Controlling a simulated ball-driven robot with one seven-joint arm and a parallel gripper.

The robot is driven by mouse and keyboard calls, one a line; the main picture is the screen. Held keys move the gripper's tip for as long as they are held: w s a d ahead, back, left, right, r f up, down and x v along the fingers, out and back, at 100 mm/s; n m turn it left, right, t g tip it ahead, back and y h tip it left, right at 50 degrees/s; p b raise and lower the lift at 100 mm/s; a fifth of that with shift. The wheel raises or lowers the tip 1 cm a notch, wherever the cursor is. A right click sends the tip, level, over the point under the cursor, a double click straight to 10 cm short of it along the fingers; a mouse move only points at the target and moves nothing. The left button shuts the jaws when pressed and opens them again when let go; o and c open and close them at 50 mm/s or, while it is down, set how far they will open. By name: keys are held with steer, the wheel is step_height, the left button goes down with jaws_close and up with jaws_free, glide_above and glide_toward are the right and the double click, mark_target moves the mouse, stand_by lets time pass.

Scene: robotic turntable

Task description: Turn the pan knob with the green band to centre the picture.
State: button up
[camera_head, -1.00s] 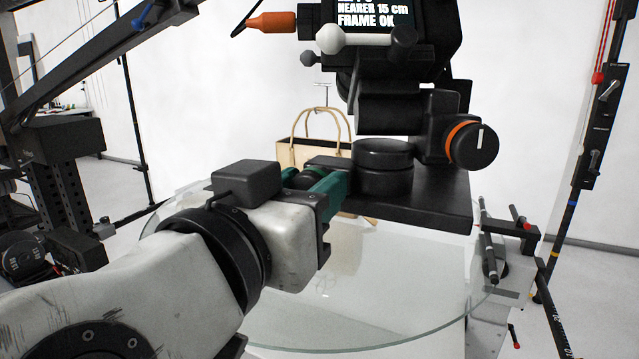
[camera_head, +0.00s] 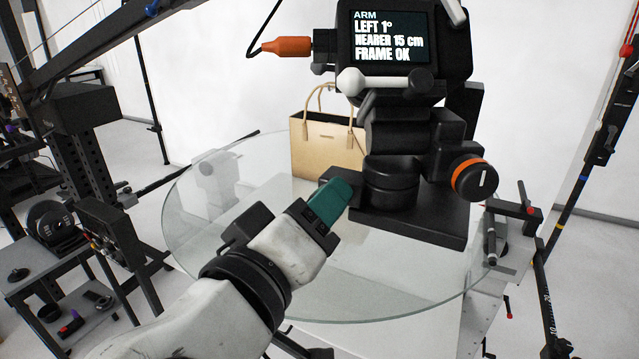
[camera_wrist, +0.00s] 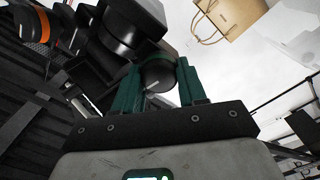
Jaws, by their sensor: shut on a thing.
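The black camera head (camera_head: 400,130) stands on its mount above the glass turntable. Its screen (camera_head: 390,37) reads "ARM LEFT 1°, NEARER 15 cm, FRAME OK". My gripper (camera_head: 340,192) reaches the left side of the mount's base, its green fingers hiding the pan knob in the head view. In the wrist view, the dark pan knob (camera_wrist: 158,76) with a thin green band sits between the two fingers, and my gripper (camera_wrist: 158,84) is shut on it. A knob with an orange band (camera_head: 470,180) is on the mount's right side, apart from my gripper.
A tan paper bag (camera_head: 325,148) stands behind the mount on the glass disc (camera_head: 205,225). An orange plug (camera_head: 287,46) with a cable enters the head's left side. A dark rack (camera_head: 90,130) and cart stand at left. A stand with rods (camera_head: 545,290) is at right.

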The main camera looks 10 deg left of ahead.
steer(key=shift+n+p, duration=0.7)
steer(key=shift+n, duration=0.2)
steer(key=o, duration=1)
steer(key=b+v, duration=0.2)
steer(key=v, duration=0.9)
steer(key=shift+w, duration=0.1)
